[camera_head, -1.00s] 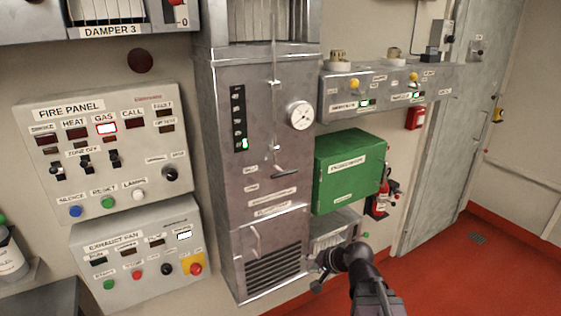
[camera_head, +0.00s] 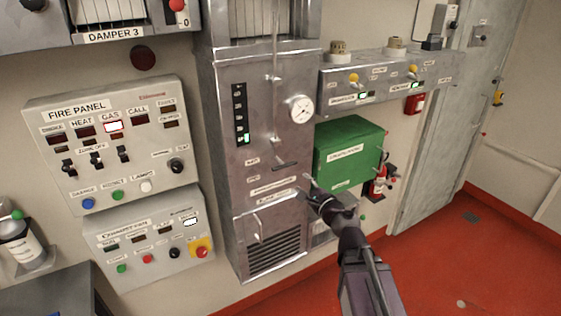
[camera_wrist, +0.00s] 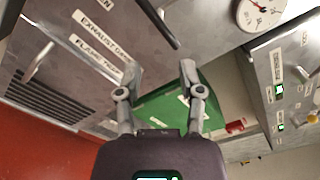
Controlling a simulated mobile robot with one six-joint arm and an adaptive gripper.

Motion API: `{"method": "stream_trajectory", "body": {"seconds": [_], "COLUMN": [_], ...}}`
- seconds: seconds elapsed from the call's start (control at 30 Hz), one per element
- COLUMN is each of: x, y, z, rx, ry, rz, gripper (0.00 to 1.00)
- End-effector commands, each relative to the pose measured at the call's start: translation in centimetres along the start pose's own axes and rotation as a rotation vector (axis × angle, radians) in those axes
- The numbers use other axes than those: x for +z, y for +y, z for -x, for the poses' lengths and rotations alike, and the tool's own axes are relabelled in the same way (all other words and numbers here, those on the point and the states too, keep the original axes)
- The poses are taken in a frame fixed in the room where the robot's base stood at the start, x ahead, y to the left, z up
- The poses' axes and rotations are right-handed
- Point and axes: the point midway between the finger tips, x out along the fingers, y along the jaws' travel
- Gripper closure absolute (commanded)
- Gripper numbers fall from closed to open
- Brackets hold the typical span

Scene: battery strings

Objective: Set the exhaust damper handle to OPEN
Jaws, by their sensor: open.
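The exhaust damper handle is a dark bar (camera_head: 286,165) on the front of the tall metal cabinet (camera_head: 232,205). It lies near horizontal in the head view, right of two small labels too blurred to read. In the wrist view the handle (camera_wrist: 160,24) is a dark bar at the top, beside a plate reading "EXHAUST DA…" (camera_wrist: 100,35). My gripper (camera_head: 308,188) is below and right of the handle in the head view. In the wrist view my gripper (camera_wrist: 158,70) is open and empty, with the handle beyond its fingertips, apart from them.
A green box (camera_head: 347,155) is on the wall right of the cabinet. A looped grab handle (camera_head: 257,228) sits lower on the cabinet, above a vent grille. A gauge (camera_head: 301,108) is above. The fire panel (camera_head: 110,140) is left. Red floor is open at right.

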Motion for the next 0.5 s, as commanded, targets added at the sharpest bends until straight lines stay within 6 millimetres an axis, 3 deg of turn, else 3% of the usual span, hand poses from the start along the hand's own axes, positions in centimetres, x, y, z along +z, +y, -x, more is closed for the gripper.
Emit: {"method": "stream_trajectory", "body": {"seconds": [0.27, 0.5], "x": [-0.1, -0.1], "y": [0.0, 0.0], "z": [-0.1, -1.5], "rx": [0.001, 0.002], "ry": [0.0, -0.001], "rz": [0.003, 0.003], "gripper": [0.5, 0.5]}}
